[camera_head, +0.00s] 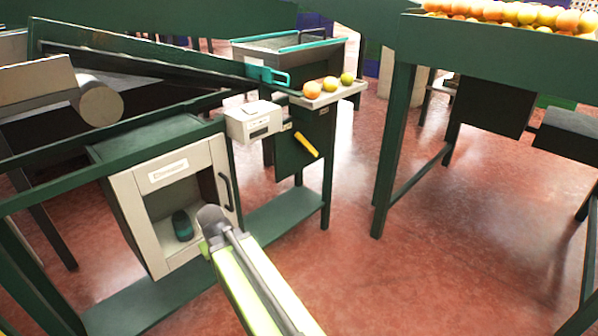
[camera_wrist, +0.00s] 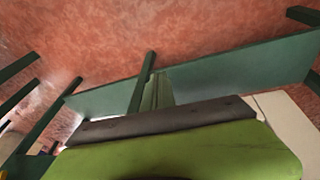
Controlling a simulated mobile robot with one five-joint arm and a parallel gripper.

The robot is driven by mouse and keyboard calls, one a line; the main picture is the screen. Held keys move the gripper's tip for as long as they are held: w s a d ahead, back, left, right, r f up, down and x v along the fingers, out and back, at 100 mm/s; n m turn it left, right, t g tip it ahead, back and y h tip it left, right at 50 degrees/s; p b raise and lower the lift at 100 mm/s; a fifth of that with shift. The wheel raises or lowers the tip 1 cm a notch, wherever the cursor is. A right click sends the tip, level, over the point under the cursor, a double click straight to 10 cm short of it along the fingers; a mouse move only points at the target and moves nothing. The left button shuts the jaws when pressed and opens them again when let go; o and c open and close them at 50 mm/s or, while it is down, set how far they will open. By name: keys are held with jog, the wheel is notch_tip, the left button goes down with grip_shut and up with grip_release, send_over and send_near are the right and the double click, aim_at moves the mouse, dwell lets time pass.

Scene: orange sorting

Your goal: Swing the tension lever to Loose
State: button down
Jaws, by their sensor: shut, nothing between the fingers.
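The tension lever (camera_head: 306,145) is a short yellow bar on a dark green panel below the small fruit shelf. It slants down to the right in the head view. Any Loose or Tight marking by it is too small to read. My gripper (camera_head: 209,220) is at the end of my lime-green arm, in front of the open cabinet, lower left of the lever and apart from it. It is shut and empty; its fingertips are hard to make out. The lever does not show in the wrist view, where my own green and dark grey parts fill the bottom.
A pale open-front cabinet (camera_head: 121,196) with a black handle holds a dark teal object (camera_head: 182,225). A white box (camera_head: 253,121) sits left of the lever. Three fruits lie on the shelf (camera_head: 345,92). A green table (camera_head: 490,60) stands right; the red floor (camera_head: 330,230) between is clear.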

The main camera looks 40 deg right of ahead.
jog(key=w+d+f+t+h+b, duration=0.1)
jog(key=w+d+f+t+b, duration=0.15)
jog(key=d, duration=0.35)
jog(key=w+d+f+t+h+b, duration=0.1)
jog(key=w+d+f+h+b, duration=0.15)
jog(key=d, duration=0.35)
jog(key=w+d+r+n+t+h+b, duration=0.1)
jog(key=w+d+r+n+t, duration=0.1)
jog(key=d+r, duration=0.3)
jog(key=w+d+r+n+t+h, duration=0.1)
jog(key=w+d+r+t+h, duration=0.15)
jog(key=d, duration=0.55)
jog(key=s+d+r+n+t, duration=0.2)
jog(key=d+r+n+t, duration=0.3)
jog(key=d+r+n, duration=0.6)
jog(key=s+a+r+n+t+y, duration=0.1)
jog(key=s+r+n+t+y, duration=0.2)
jog(key=s+n+y, duration=0.2)
jog(key=n+y, duration=0.3)
jog(key=n, duration=0.3)
jog(key=shift+s+a+r+t, duration=0.15)
jog(key=shift+s+r+t, duration=0.1)
jog(key=shift+r+t, duration=0.15)
